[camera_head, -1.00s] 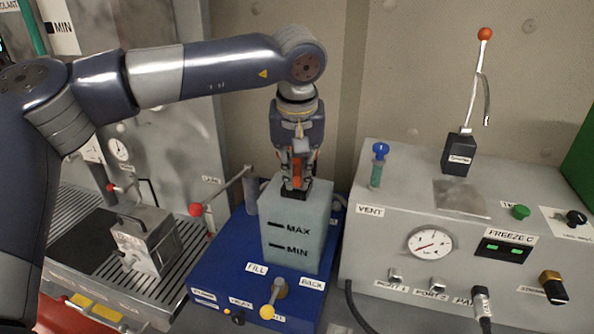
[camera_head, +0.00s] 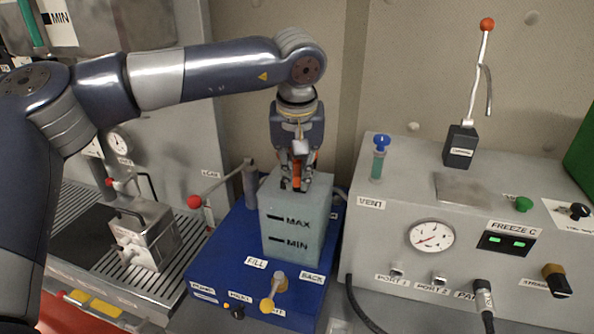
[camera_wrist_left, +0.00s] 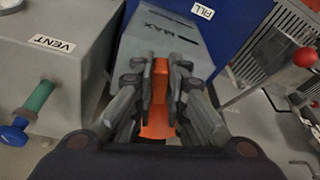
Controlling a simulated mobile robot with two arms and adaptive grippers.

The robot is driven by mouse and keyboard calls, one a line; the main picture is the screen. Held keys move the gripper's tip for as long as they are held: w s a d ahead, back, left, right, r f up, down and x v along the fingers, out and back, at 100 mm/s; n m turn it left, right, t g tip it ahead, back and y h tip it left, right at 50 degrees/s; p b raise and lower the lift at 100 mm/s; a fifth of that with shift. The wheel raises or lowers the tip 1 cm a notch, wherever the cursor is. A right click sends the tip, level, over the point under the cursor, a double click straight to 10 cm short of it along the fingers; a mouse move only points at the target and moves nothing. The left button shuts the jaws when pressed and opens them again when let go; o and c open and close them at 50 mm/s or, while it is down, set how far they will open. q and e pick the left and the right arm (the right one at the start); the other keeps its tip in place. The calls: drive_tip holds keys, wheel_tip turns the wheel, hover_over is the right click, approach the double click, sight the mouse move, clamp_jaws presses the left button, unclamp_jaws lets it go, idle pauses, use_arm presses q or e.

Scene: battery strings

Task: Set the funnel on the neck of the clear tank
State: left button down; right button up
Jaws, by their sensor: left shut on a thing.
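The clear tank (camera_head: 290,238) is a pale, translucent box marked MAX and MIN. It stands upright on a blue base unit, and it also shows in the left wrist view (camera_wrist_left: 185,48). My left gripper (camera_head: 297,184) points down over the tank's top and is shut on an orange piece (camera_wrist_left: 157,100), which I take to be the funnel. Only part of the orange shows between the fingers. The fingers hide the tank's neck, so I cannot tell whether the funnel touches it. My right gripper is not in view.
The blue base (camera_head: 228,262) has a yellow-knobbed lever (camera_head: 268,304) in front. A red-knobbed lever (camera_head: 195,201) stands left of the tank. A grey panel box (camera_head: 400,205) with a gauge and blue-capped tube (camera_head: 380,155) stands close on the right.

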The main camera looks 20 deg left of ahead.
use_arm(q)
drive_tip(key=c, duration=1.5)
unclamp_jaws()
drive_tip(key=shift+c, duration=0.2)
drive_tip(key=shift+r, duration=0.1)
